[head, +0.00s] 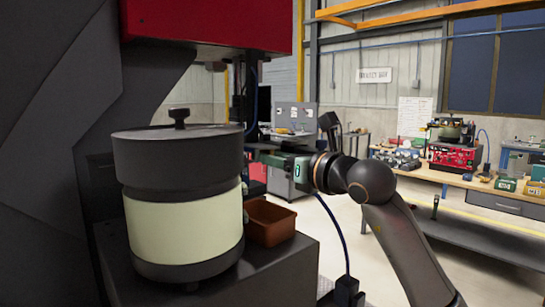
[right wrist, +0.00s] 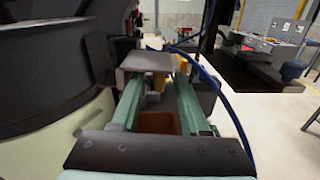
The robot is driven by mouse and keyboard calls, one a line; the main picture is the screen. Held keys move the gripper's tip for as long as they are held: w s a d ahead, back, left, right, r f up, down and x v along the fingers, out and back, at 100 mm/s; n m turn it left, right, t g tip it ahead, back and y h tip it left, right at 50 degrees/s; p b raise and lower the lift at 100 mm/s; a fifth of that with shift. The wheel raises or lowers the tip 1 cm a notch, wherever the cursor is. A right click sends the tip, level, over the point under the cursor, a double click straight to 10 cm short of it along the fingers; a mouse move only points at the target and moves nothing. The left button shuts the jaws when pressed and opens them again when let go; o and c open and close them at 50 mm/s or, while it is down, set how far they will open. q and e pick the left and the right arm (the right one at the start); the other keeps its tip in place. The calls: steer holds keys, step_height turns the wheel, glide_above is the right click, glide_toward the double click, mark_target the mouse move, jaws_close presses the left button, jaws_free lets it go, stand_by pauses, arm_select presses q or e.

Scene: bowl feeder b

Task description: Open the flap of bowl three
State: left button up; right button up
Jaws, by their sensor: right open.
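A bowl feeder (head: 178,160) with a dark lidded bowl over a cream drum stands at the left in the head view. No number shows on it, so I cannot tell whether it is bowl three. Its dark wall (right wrist: 50,65) fills the left of the right wrist view. A flat grey plate (right wrist: 148,61), perhaps the flap, sits at the bowl's right side, by the fingertips. My right gripper (head: 262,152) is beside the bowl. Its green fingers (right wrist: 158,88) are apart, with yellow parts beyond and between them. Contact with the plate is unclear. My left gripper is out of view.
An orange-brown bin (head: 269,221) stands under my right gripper, beside the drum. A red housing (head: 206,22) hangs above the bowl. A blue cable (right wrist: 222,95) runs close by the right finger. A workbench (head: 475,185) with equipment stands at the far right.

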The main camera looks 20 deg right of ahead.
jaws_close()
stand_by(0.4)
steer(key=n, duration=0.1)
steer(key=r+n, duration=0.1)
steer(key=shift+n, duration=0.3)
steer(key=shift+r+n, duration=0.15)
steer(key=shift+n, duration=0.35)
